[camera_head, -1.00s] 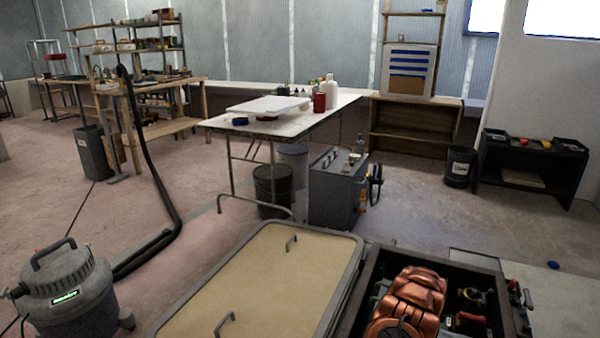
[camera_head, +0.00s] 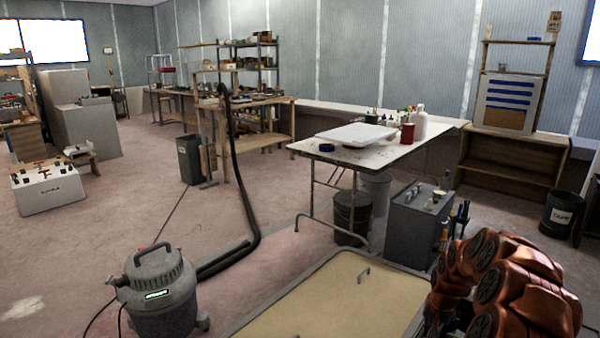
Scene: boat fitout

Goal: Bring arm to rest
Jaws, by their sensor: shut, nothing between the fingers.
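My copper-coloured arm (camera_head: 525,285) shows folded at the lower right of the head view. Its links are bunched close together and partly cut off by the bottom edge. I cannot make out my gripper or its fingers; they are hidden behind the links or outside the picture.
A framed tan panel with handles (camera_head: 330,300) lies in front, beside my arm. A grey vacuum (camera_head: 160,290) with a black hose stands at left. A white-topped table (camera_head: 370,150) and a grey cabinet (camera_head: 415,225) stand beyond. The floor at left is largely clear.

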